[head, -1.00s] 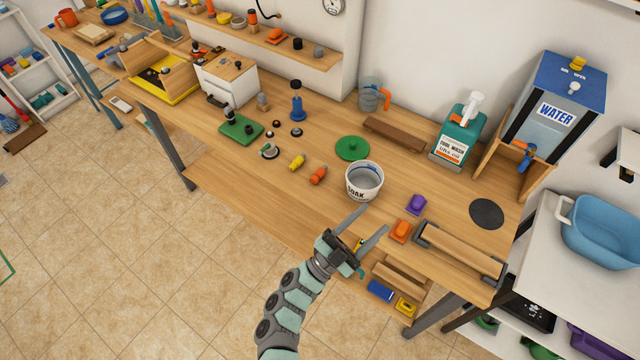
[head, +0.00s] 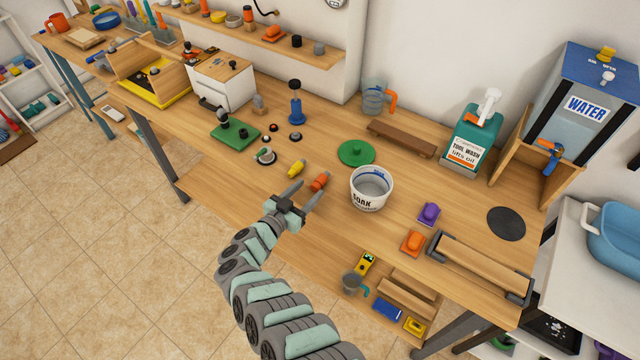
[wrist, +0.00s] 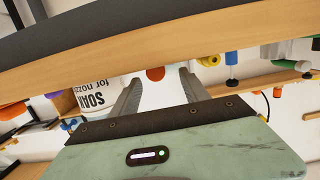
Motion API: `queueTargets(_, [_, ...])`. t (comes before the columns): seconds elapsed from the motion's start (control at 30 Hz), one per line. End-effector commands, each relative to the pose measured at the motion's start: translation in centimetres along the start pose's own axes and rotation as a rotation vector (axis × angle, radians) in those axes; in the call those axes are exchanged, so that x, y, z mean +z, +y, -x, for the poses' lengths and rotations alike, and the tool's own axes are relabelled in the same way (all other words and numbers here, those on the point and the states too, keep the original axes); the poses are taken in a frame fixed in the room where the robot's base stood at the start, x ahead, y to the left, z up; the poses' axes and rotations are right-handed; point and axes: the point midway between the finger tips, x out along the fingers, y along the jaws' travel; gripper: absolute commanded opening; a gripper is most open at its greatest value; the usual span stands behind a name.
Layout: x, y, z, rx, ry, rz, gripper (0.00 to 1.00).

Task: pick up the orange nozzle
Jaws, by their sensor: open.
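The orange nozzle (head: 319,181) lies on the workbench just left of the white SOAK tub (head: 371,190), next to a yellow nozzle (head: 296,167). My gripper (head: 309,187) is open and empty at the bench's front side, its fingers pointing toward the orange nozzle. In the head view the right fingertip overlaps the area close by the nozzle; I cannot tell whether it touches. In the wrist view a round orange-red end (wrist: 156,73), apparently the nozzle's, shows between the two fingers (wrist: 160,80), beyond them. The tub (wrist: 95,93) is left of the fingers there.
A wooden edge (wrist: 150,47) crosses close in the wrist view. A green disc (head: 356,153) lies behind the tub. A green block with dark pegs (head: 236,135) stands to the left. Purple (head: 429,212) and orange (head: 413,241) pieces lie to the right.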

Motion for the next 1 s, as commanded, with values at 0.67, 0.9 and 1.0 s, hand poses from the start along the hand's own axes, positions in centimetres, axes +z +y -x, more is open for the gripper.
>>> queueTargets(0.67, [0.0,0.5,-6.8,-0.003,0.003,-0.003,0.54])
queueTargets(0.9, [0.0,0.5,-6.8,-0.002,0.0,-0.002,0.53])
queueTargets(1.0, [0.0,0.5,-6.8,-0.002,0.001,-0.002,0.45])
